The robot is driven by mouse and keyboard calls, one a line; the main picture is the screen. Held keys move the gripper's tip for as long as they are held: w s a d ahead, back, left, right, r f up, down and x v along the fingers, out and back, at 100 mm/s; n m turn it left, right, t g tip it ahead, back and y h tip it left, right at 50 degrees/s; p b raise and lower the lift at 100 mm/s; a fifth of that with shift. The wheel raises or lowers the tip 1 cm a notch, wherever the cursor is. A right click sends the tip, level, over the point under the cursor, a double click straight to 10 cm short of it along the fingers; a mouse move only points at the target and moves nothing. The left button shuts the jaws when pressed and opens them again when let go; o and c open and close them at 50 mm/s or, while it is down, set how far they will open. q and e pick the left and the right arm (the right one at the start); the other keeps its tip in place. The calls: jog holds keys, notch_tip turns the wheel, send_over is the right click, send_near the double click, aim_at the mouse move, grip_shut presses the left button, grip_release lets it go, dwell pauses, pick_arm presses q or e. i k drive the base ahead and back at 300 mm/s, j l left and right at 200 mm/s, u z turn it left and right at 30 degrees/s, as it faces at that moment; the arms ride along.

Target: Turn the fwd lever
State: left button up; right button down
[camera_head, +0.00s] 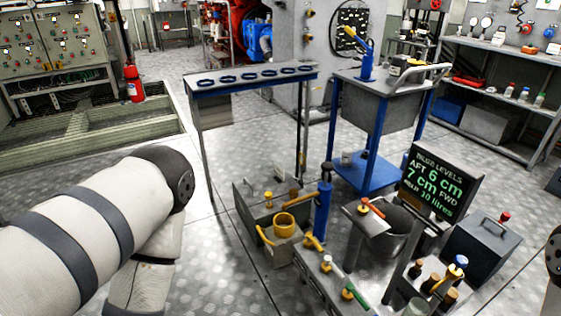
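Several small valve levers stand on a low grey bench at the lower middle, and I cannot read a label that tells which one is the fwd lever. One is a yellow lever (312,242) at the foot of a blue cylinder (323,205). One has a green handle (353,292) at the bench's front, and one has an orange-red handle (372,208) on a small stand. A screen (440,183) reads "Bilge levels, aft 6 cm, 7 cm fwd, held 30 litres". My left arm comes in from the left, its gripper out of view. My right gripper is also out of view.
A dark bucket (398,240), bottles (432,282) and a grey case (482,245) crowd the right. A blue-edged table (205,90) and cart (378,110) stand behind. Floor left of the box is clear.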

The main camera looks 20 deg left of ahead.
aim_at(328, 258)
jog(key=i+j, duration=0.1)
jog(key=j, duration=2)
jog(key=z, duration=0.05)
